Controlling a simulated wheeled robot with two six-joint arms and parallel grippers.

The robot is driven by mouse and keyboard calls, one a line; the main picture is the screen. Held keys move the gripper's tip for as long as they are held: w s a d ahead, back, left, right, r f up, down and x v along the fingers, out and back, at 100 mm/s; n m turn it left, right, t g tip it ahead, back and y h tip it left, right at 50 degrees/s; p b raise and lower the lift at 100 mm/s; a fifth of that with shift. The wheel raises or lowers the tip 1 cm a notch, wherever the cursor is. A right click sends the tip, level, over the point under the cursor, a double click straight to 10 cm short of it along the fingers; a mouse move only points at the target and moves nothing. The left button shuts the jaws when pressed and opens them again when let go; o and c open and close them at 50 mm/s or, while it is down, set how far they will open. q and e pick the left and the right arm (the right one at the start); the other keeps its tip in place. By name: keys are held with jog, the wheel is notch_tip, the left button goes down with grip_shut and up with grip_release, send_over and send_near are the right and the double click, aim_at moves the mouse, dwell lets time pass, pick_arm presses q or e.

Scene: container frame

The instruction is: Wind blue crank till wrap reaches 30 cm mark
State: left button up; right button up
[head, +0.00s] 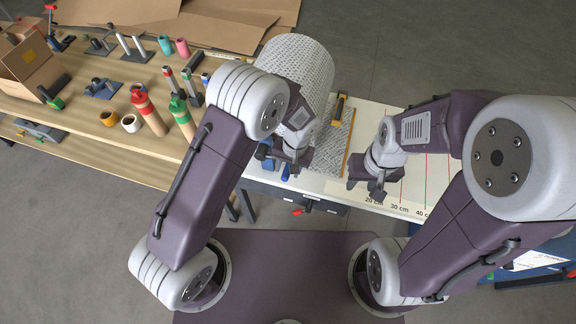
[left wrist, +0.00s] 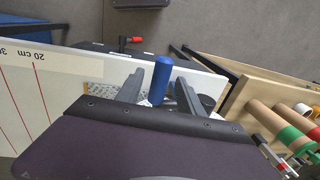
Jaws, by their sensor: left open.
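The blue crank handle (left wrist: 161,80) stands between the two open fingers of my left gripper (left wrist: 153,88) in the left wrist view; I cannot tell whether they touch it. In the head view my left gripper (head: 291,163) is over the crank, and a bit of blue shows under it. The patterned wrap roll (head: 312,62) is behind it, with a flat sheet of wrap (head: 331,150) on the white table. The 30 cm mark (head: 399,207) lies to the right of the sheet. My right gripper (head: 376,188) is over the table near the 20 cm mark (head: 374,201); its fingers are unclear.
A yellow-and-black tool (head: 340,108) lies by the sheet. A wooden bench (head: 90,128) on the left holds bottles, cups, tools and a cardboard box (head: 30,68). A red-handled part (head: 302,211) juts from the table's front. Red scale lines cross the white table on the right.

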pick_arm(q)
jog(key=shift+f, duration=0.1)
grip_shut()
dwell(1.4)
